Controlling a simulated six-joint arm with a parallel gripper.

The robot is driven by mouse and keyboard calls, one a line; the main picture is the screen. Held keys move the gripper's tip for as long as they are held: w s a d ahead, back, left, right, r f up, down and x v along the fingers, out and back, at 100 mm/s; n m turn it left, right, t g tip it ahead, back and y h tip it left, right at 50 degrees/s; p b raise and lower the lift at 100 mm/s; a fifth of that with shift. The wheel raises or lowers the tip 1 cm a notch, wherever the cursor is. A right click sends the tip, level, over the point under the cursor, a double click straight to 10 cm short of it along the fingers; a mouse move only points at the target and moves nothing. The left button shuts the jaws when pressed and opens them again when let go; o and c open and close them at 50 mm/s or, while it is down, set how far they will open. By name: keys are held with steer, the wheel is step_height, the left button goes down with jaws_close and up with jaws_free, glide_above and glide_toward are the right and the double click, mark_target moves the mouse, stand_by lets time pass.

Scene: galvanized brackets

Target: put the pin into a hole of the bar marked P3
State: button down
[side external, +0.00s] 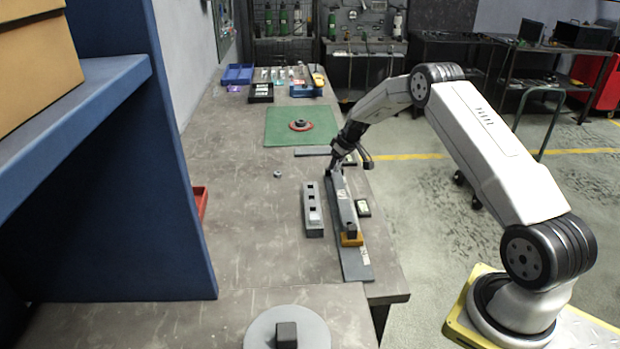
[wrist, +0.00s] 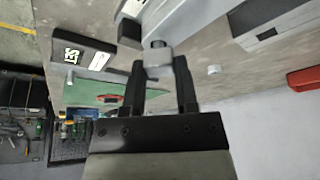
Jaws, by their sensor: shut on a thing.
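My gripper (side external: 333,170) is low at the far end of the longer grey bar (side external: 343,205). In the wrist view its two dark fingers (wrist: 159,88) are shut on a grey pin (wrist: 158,62) with a darker end. The pin is close to the end of a pale bar (wrist: 182,14); I cannot tell whether it touches it. The markings are too small to read, so I cannot tell which bar is P3.
A small nut-like piece (side external: 278,173) lies on the table. A green mat (side external: 290,127) is beyond, and a grey disc (side external: 270,330) is in front.

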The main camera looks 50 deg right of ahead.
steer(key=shift+f, duration=0.35)
stand_by(0.5)
steer(key=shift+c, duration=1.5)
jaws_free()
steer(key=shift+r, duration=0.15)
steer(key=shift+r, duration=2.85)
steer(key=shift+a, duration=0.1)
